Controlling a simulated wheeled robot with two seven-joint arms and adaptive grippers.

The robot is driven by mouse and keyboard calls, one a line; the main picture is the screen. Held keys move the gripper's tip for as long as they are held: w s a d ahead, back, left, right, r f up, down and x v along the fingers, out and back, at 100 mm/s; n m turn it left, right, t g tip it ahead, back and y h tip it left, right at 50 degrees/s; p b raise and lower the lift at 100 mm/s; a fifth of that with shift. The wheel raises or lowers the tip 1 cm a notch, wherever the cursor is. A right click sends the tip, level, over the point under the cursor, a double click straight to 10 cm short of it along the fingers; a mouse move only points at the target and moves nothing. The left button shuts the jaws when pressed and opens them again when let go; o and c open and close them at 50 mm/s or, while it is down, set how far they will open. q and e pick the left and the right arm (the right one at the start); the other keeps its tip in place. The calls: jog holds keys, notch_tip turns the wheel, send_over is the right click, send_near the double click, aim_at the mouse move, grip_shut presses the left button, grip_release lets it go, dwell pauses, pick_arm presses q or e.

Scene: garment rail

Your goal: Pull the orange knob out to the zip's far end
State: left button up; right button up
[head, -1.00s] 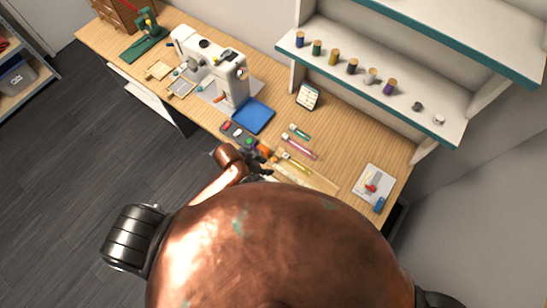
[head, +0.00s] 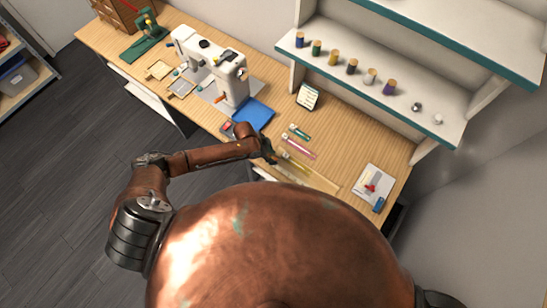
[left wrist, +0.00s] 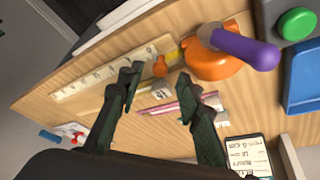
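My left gripper (head: 272,157) hangs over the front of the table, in front of the coloured strips. In the left wrist view its two fingers (left wrist: 160,103) stand apart with nothing gripped between them. A large rounded orange piece (left wrist: 208,62) with a purple cylinder (left wrist: 245,47) lies beyond the fingertips, right of centre. A small amber-orange knob (left wrist: 160,66) sits to its left, apart from the fingers; I cannot tell which is the zip's knob. A pink strip (left wrist: 172,108) lies partly behind the fingers. In the head view my arm hides the orange piece. My right gripper is not in view.
A cream ruler (left wrist: 95,82) lies along the table edge. A blue tray (head: 254,114), a sewing machine (head: 232,82) and an upright card (head: 308,96) stand behind. The shelf (head: 390,100) holds several spools. A white sheet (head: 374,180) lies at the right.

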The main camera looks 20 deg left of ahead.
pick_arm(q)
jog(key=shift+x, duration=1.2)
jog(key=shift+c, duration=0.6)
grip_shut()
jog(key=shift+d, duration=0.1)
